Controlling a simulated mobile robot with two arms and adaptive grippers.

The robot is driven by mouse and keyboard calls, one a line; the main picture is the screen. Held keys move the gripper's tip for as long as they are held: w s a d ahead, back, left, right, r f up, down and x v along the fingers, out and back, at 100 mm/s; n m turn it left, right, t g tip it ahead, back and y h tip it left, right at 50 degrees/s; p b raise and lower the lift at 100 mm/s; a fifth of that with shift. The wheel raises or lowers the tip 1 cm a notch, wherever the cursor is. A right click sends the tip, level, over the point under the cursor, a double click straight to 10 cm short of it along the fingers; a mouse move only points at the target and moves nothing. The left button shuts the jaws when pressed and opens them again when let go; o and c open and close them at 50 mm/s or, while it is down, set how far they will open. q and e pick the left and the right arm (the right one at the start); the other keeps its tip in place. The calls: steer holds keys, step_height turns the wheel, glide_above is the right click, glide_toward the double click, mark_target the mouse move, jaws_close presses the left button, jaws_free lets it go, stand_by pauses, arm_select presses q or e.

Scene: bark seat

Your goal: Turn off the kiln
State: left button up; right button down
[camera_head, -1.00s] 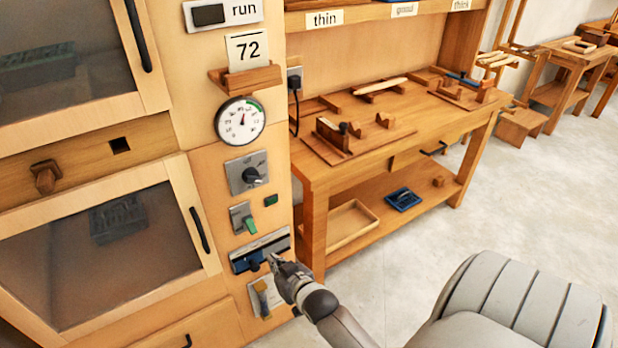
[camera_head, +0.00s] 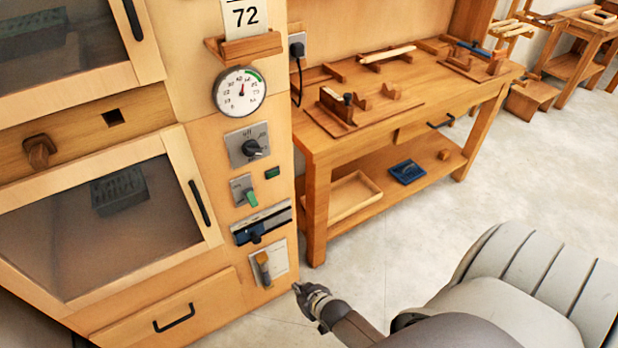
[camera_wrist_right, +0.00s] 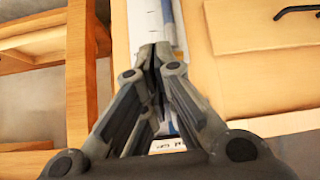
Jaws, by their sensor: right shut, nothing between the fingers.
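The kiln is a tall wooden cabinet with dark glass doors (camera_head: 110,215) and a control strip on its right side. My left gripper is out of view.
A wooden workbench (camera_head: 330,147) with tools on top stands right of the kiln. Its lower shelf holds a shallow tray (camera_head: 372,180) and a blue item (camera_head: 407,172). A drawer (camera_head: 165,312) is at the kiln's bottom. The floor (camera_head: 440,220) in front is clear.

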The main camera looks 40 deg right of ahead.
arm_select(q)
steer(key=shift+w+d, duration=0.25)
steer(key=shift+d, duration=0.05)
arm_select(e)
steer(key=s+f, duration=0.2)
steer(key=shift+s+f+g, duration=0.2)
steer(key=shift+f+g, duration=0.1)
steer(key=shift+f, duration=0.05)
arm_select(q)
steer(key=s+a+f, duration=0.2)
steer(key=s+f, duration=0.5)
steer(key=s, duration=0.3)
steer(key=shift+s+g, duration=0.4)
arm_select(e)
steer(key=s+a+f+n+g, duration=0.1)
steer(key=s+f, duration=0.4)
steer(key=s, duration=0.5)
steer(key=s+f+n+g, duration=0.1)
steer(key=s+f+g, duration=0.2)
steer(key=s+f, duration=0.3)
steer(key=s+a+f+g, duration=0.1)
steer(key=s+f+g, duration=0.2)
steer(key=s, duration=1.2)
step_height(320, 180, down, 3)
steer(key=shift+a+f+n+y, duration=0.1)
steer(key=shift+a+n+y, duration=0.2)
steer(key=shift+a+n, duration=0.1)
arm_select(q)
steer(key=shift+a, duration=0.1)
